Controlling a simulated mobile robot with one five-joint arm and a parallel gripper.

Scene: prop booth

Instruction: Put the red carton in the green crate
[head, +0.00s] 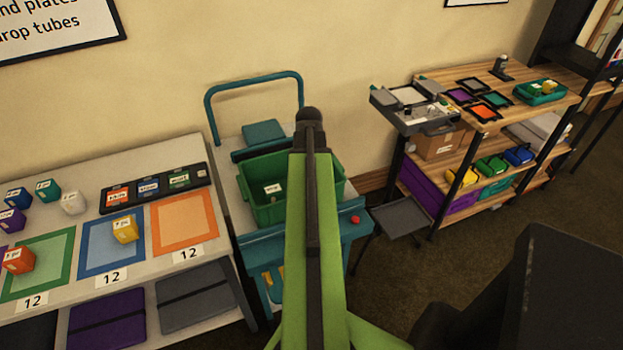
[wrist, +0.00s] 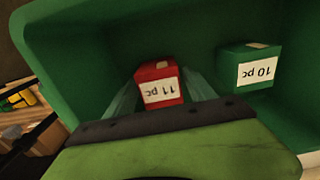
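The red carton (wrist: 158,72), with a white "11 pc" label, is between the two fingers of my gripper (wrist: 160,82) in the wrist view. The fingers lie close against its left and right sides. The carton is inside the outline of the green crate (wrist: 75,60); whether it touches the crate floor I cannot tell. A green carton (wrist: 243,54) labelled "10 pc" sits in the crate to the right. In the head view the green crate (head: 262,213) stands on a teal cart; my arm hides its right part, my gripper and the red carton.
The teal cart (head: 350,229) has a raised handle at the back. On the left is a table (head: 150,160) with coloured mats, several small cartons and a dark tray (head: 155,188). On the right is a wooden shelf unit (head: 548,99) with trays and bins. Dark floor lies between.

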